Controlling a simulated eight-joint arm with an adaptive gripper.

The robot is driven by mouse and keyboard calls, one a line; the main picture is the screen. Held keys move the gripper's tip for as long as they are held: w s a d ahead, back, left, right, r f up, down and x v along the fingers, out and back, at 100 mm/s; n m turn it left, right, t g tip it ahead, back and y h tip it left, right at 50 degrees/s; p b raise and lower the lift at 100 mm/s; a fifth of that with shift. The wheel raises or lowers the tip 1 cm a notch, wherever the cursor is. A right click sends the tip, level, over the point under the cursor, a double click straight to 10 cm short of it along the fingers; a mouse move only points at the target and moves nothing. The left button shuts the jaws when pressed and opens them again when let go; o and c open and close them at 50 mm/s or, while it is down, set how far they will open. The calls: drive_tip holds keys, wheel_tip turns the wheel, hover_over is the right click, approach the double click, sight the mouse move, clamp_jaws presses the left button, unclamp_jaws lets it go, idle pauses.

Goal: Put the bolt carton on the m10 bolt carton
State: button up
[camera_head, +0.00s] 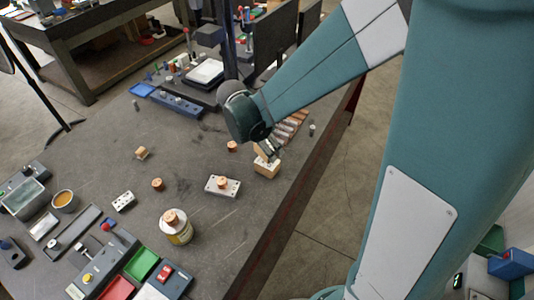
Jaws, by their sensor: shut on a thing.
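My gripper (270,153) is at the right side of the dark table, below the round wrist of my arm. It is shut on a small tan carton, the bolt carton (263,151), which looks tilted and is partly hidden by the fingers. Directly below it stands another tan carton (267,169) with a pale front, seemingly the m10 bolt carton; no label is readable. The held carton is at or just above its top; I cannot tell whether they touch.
A white block with a copper piece (222,186) lies left of the cartons. A tin (177,228) with a copper piece on top stands nearer the front. A row of copper-coloured pieces (291,126) lies behind my gripper.

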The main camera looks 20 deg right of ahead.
drive_tip(key=shift+f, duration=0.1)
idle(0.3)
drive_tip(key=shift+f, duration=2)
drive_tip(key=shift+f, duration=0.1)
drive_tip(key=o, duration=1.1)
drive_tip(key=shift+o, duration=0.2)
drive_tip(key=shift+r, duration=0.2)
drive_tip(key=v, duration=1.2)
drive_tip(key=shift+s+f, duration=0.1)
drive_tip(key=shift+s, duration=0.05)
